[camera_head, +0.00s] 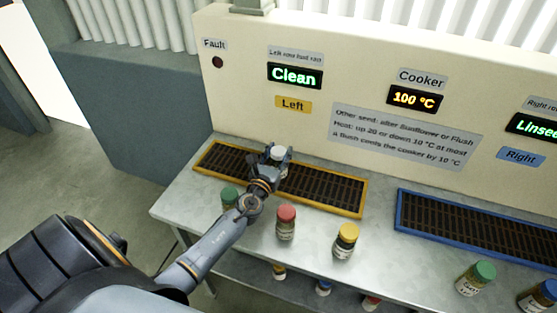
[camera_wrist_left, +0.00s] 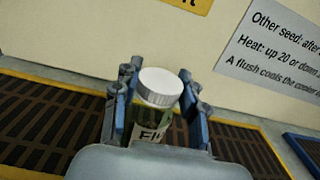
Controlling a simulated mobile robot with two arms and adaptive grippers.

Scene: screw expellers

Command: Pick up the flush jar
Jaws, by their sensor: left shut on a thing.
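The flush jar (camera_wrist_left: 157,95) is a clear jar with a white cap and a label on which "Fl" can be read in the left wrist view. In the head view its white cap (camera_head: 278,153) shows between the fingers, over the yellow-framed grate. My left gripper (camera_head: 276,157) is shut on the jar, with one finger on each side of it in the left wrist view (camera_wrist_left: 155,105). The jar looks upright. Its lower part is hidden by the gripper, so I cannot tell whether it touches the grate. My right gripper is not in view.
Jars with green (camera_head: 229,199), red (camera_head: 286,222) and yellow (camera_head: 345,240) caps stand in front of the yellow-framed grate (camera_head: 335,192). More jars stand by the blue-framed grate (camera_head: 470,228) and below the metal table. The panel's left display reads "Clean" (camera_head: 294,75); the cooker reads 100 °C (camera_head: 414,98).

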